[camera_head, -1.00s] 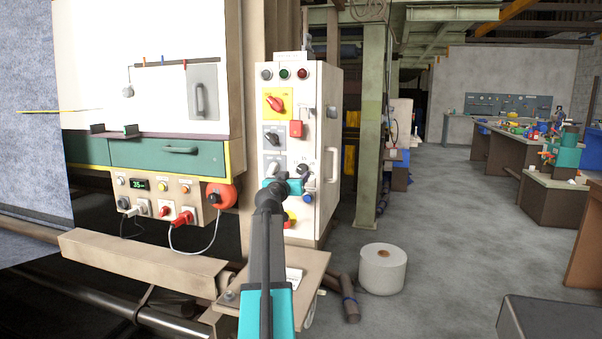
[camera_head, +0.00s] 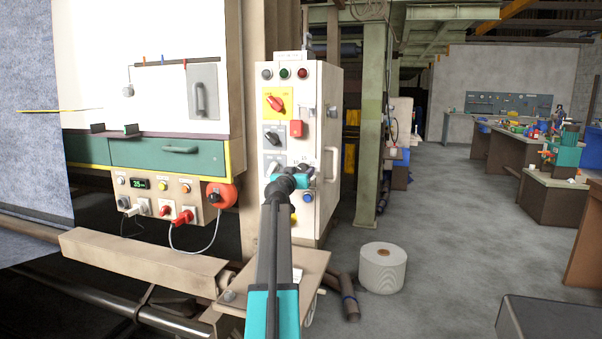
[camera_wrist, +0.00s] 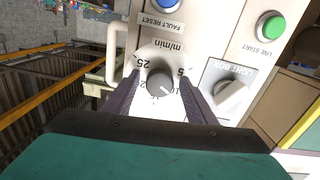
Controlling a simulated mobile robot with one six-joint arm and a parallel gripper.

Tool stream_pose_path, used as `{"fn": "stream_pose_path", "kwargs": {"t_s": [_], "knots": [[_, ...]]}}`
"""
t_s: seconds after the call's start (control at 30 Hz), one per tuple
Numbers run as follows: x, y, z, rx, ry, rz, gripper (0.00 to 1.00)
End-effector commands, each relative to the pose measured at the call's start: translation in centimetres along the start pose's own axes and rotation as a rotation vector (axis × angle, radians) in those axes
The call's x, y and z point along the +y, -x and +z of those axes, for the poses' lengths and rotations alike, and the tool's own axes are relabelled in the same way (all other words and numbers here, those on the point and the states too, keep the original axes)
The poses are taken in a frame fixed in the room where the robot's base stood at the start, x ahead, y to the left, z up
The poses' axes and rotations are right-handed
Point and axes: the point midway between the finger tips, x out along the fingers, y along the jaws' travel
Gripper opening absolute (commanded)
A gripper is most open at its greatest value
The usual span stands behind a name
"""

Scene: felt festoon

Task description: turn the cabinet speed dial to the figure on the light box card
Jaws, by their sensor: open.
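The grey speed dial (camera_wrist: 158,82) shows in the wrist view on its white plate marked m/min. The figures appear upside down, with 25 at the left and 5 at the right; others are partly hidden. A pale mark on the knob points to the lower right. My open gripper (camera_wrist: 163,78) has one finger on each side of the dial; contact cannot be told. In the head view my gripper (camera_head: 290,176) covers the dial on the cabinet (camera_head: 318,150). The light box (camera_head: 90,60) glows white at upper left; I cannot make out a figure on a card.
The light box switch (camera_wrist: 230,94) sits close beside my right finger in the wrist view. The blue fault reset button (camera_wrist: 167,4) and green line start button (camera_wrist: 270,25) are above. A small green display (camera_head: 140,184) is on the left panel. A white roll (camera_head: 382,268) stands on the floor.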

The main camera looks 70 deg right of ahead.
Motion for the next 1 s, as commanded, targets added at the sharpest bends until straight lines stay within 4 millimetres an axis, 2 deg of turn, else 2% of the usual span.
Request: {"fn": "stream_pose_path", "kwargs": {"t_s": [0.1,0.3,0.37,0.73,1.0], "knots": [[0.01,0.01,0.00,0.000,0.000,0.000,0.51],[0.02,0.02,-0.01,0.000,0.000,0.000,0.17],[0.03,0.02,-0.01,0.000,0.000,0.000,0.10],[0.07,0.01,-0.01,0.000,0.041,0.001,0.10],[0.14,0.02,-0.03,0.000,0.175,0.001,0.10]]}}
